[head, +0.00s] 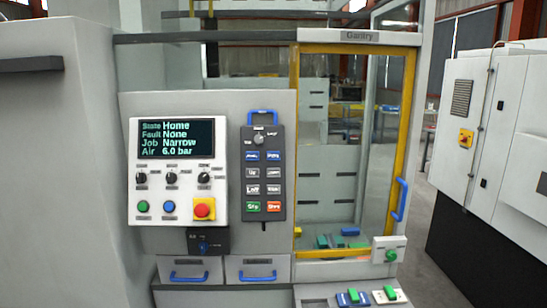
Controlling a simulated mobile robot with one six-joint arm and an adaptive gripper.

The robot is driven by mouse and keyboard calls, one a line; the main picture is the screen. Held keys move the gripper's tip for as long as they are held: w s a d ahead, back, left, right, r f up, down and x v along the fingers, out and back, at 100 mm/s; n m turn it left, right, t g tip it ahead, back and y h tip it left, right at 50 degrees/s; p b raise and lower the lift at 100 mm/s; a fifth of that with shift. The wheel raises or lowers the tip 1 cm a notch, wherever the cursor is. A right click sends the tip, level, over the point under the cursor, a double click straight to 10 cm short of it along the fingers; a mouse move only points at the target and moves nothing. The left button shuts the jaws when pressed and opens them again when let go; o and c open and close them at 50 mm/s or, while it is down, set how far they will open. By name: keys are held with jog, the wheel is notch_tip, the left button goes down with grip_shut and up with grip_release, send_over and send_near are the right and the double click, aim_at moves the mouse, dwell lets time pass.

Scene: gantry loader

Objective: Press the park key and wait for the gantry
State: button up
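A dark key pendant (279,140) with a blue handle hangs on the grey machine front. It has a small dial on top, two blue keys, several white keys, and a green key (253,207) beside an orange key (273,207). The labels are too small to tell which is the park key. The display (177,138) on the white panel reads State Home, Fault None, Job Narrow, Air 6.0 bar. The gantry enclosure has a yellow-framed glass door (296,150) under a "Gantry" sign (359,36), and the door looks closed. My gripper is not in view.
The white panel (135,215) has several knobs, green and blue buttons and a red stop button (203,209) on yellow. Drawers (190,265) with blue handles sit below. A blue door handle (400,200) sticks out. Another white cabinet (500,130) stands right, with floor between.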

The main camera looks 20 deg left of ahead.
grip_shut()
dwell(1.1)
